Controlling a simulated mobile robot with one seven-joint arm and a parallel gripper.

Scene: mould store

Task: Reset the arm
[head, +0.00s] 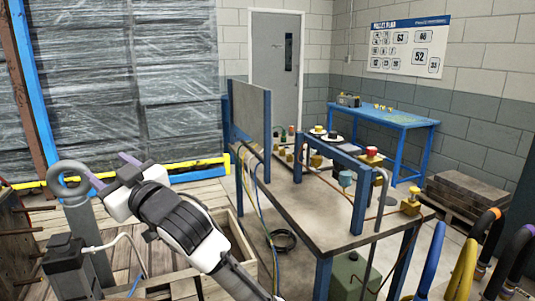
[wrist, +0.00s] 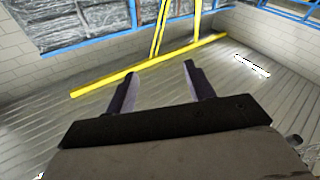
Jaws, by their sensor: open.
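My arm reaches up and to the left in the head view, with my gripper (head: 109,169) at its far end. The two purple-grey fingers are spread apart with nothing between them. In the wrist view my gripper (wrist: 162,74) also shows as two separate fingers with an empty gap. Beyond them are a pale plank floor (wrist: 185,85) and a yellow bar (wrist: 150,65), apart from the fingers. The gripper touches nothing that I can see.
A grey hooked post (head: 78,215) stands close beside the gripper. A workbench (head: 310,212) with blue legs, coloured fittings and hoses is to the right. Plastic-wrapped stacks (head: 130,80) stand behind. A blue table (head: 385,117) is at the back right, near a grey door (head: 276,65).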

